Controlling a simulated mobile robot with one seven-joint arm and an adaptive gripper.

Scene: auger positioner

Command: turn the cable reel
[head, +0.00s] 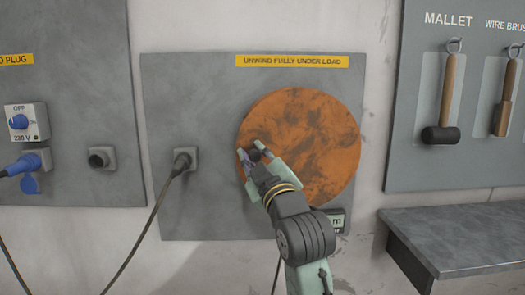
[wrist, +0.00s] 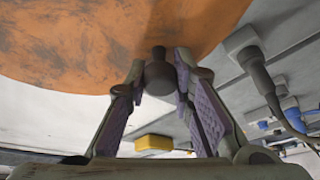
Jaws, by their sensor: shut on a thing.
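The cable reel (head: 310,140) is a round orange disc with dark worn patches, mounted on a grey wall panel. It also fills the upper left of the wrist view (wrist: 80,40). A small dark knob (wrist: 158,77) stands out from the reel near its edge. In the head view the knob is at the reel's left side, partly hidden by the fingers. My gripper (head: 255,158) is shut on the knob. In the wrist view its purple finger pads (wrist: 160,82) are on either side of it. A small display (head: 337,221) at the reel's lower right is partly covered by my arm.
A yellow label (head: 292,61) reads "UNWIND FULLY UNDER LOAD". A socket with a plugged black cable (head: 184,160) is left of the reel. A blue plug (head: 25,163) and switch box (head: 27,121) are further left. A mallet (head: 446,105) hangs at right above a grey shelf (head: 460,225).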

